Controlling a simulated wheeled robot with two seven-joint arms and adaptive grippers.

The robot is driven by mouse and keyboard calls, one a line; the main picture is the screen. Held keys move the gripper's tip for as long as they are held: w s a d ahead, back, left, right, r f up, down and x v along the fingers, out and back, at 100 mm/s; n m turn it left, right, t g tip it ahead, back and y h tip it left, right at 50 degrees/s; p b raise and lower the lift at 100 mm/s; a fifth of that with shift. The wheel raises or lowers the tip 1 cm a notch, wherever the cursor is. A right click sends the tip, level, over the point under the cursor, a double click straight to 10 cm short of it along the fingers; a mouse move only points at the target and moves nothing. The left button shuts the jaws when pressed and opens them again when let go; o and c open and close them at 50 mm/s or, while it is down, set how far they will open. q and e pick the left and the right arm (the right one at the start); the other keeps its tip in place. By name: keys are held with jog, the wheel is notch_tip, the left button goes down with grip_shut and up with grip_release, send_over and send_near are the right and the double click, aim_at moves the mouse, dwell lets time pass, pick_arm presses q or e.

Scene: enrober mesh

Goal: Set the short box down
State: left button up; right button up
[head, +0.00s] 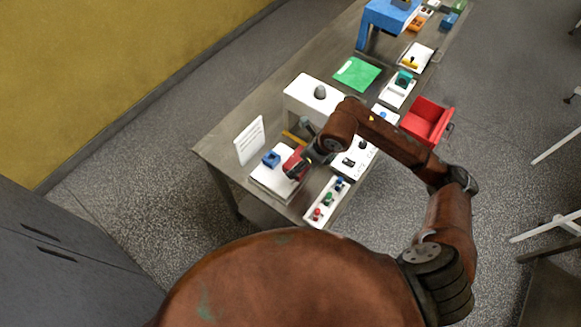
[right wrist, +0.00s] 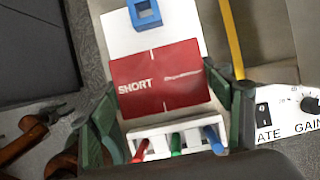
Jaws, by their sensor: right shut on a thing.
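The short box is a red block marked SHORT (right wrist: 160,78), held between the green-grey fingers of my right gripper (right wrist: 163,92) in the right wrist view. In the head view the red box (head: 294,162) shows at the end of my right arm, over the right side of a white plate (head: 272,186). A blue square piece (head: 271,158) is on that plate, beyond the box in the right wrist view (right wrist: 144,13). I cannot tell whether the box touches the plate. A rust-brown arm end, seemingly my left gripper (right wrist: 38,130), shows at the lower left of the right wrist view; its opening is unclear.
A white strip with coloured levers (head: 327,203) lies near the plate. A white sign (head: 249,140) stands behind it. A labelled knob panel (right wrist: 290,118) and a yellow bar (right wrist: 231,38) are to the right. A red bin (head: 426,121) stands at the table's right edge.

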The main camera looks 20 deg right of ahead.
aim_at(293, 164)
jog(key=f, duration=0.1)
jog(key=w+a+f, duration=0.2)
jog(key=shift+f, duration=0.35)
jog(key=shift+w+a+f, duration=0.15)
jog(key=shift+a+f, duration=0.1)
jog(key=shift+f, duration=0.1)
jog(key=f, duration=0.1)
jog(key=f+p, duration=0.1)
jog(key=f, duration=0.1)
jog(key=shift+w+a, duration=0.15)
jog(key=shift+a, duration=0.05)
jog(key=shift+f, duration=0.3)
pick_arm(q)
jog(key=shift+w+r, duration=0.55)
jog(key=shift+r, duration=0.2)
jog(key=shift+f, duration=0.1)
pick_arm(e)
jog(key=shift+f, duration=0.1)
pick_arm(q)
jog(key=shift+s, duration=0.1)
pick_arm(e)
jog(key=o, duration=1.2)
jog(key=shift+o, duration=0.2)
